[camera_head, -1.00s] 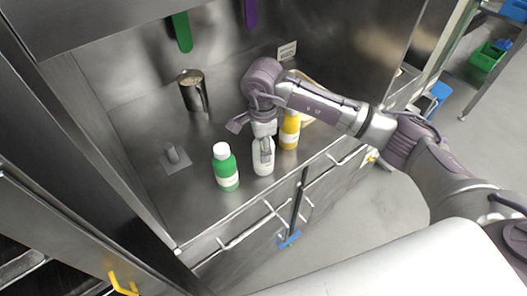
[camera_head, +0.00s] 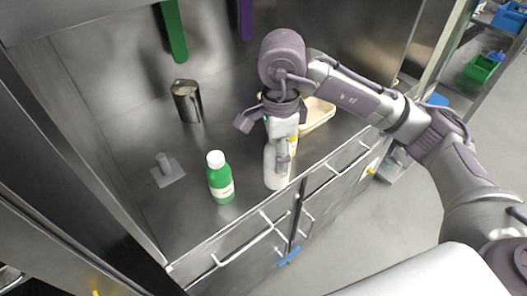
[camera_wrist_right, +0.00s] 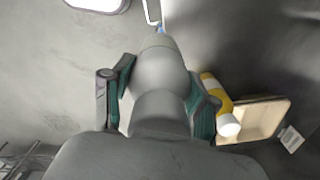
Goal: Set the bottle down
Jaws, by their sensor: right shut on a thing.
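A white bottle (camera_head: 276,171) stands upright at the front of the steel counter, to the right of the green bottle (camera_head: 221,182). My right gripper (camera_head: 281,148) comes down from above and is shut on it, covering its upper part. In the right wrist view, the bottle (camera_wrist_right: 158,75) looks grey between the fingers of my right gripper (camera_wrist_right: 160,100). I cannot tell whether its base touches the counter. My left gripper is not in view.
A yellow bottle (camera_wrist_right: 215,92) is close beside the held bottle, near a beige tray (camera_wrist_right: 262,118). A metal cup (camera_head: 186,101) stands at the back left. A small post on a plate (camera_head: 168,174) is at the left. The counter's front edge is close.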

